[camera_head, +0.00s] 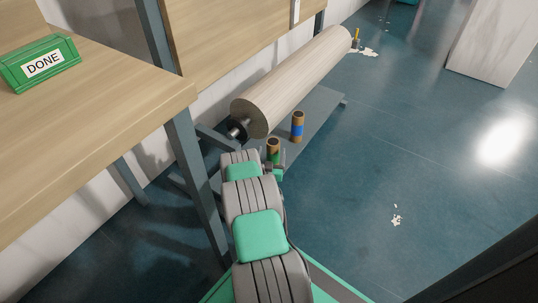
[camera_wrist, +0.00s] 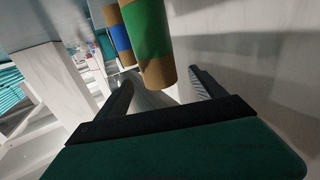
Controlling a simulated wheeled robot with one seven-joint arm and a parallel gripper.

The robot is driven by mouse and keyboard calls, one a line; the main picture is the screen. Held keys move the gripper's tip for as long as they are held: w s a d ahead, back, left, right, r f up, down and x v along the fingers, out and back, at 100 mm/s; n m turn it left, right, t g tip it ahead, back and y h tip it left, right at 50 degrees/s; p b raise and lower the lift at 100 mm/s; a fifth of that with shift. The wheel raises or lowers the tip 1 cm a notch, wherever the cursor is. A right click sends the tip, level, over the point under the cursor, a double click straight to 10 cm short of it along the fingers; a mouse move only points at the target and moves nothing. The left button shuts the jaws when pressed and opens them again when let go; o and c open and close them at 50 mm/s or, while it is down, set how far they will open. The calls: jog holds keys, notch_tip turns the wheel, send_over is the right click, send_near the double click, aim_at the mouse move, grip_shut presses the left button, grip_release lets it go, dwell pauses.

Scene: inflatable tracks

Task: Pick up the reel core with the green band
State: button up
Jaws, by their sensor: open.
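The reel core with the green band (camera_head: 273,146) is a brown cardboard tube on the grey shelf, just beyond the end of my arm. My arm hides its lower part in the head view. In the wrist view the green-banded core (camera_wrist: 149,32) hangs large from the top edge, just ahead of the fingers and roughly between them. My gripper (camera_wrist: 162,80) is open, with one dark finger on each side and nothing held. Whether the fingertips overlap the core in depth I cannot tell. A similar core with a blue band (camera_head: 298,127) stands behind it, also in the wrist view (camera_wrist: 119,38).
A large pale roll (camera_head: 295,80) lies above the grey shelf (camera_head: 325,108), behind the cores. Floor to the right is mostly clear, with white scraps (camera_head: 396,217).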

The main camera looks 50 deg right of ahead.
aim_at(273, 144)
jog(key=b+x, duration=0.1)
jog(key=x, duration=0.1)
jog(key=b+x, duration=0.1)
jog(key=x, duration=0.2)
jog(key=shift+s+d+f+b, duration=0.1)
jog(key=shift+s+f+b, duration=0.1)
jog(key=shift+f+b, duration=0.1)
jog(key=shift+w+d+r, duration=0.15)
jog(key=shift+c, duration=0.5)
grip_shut()
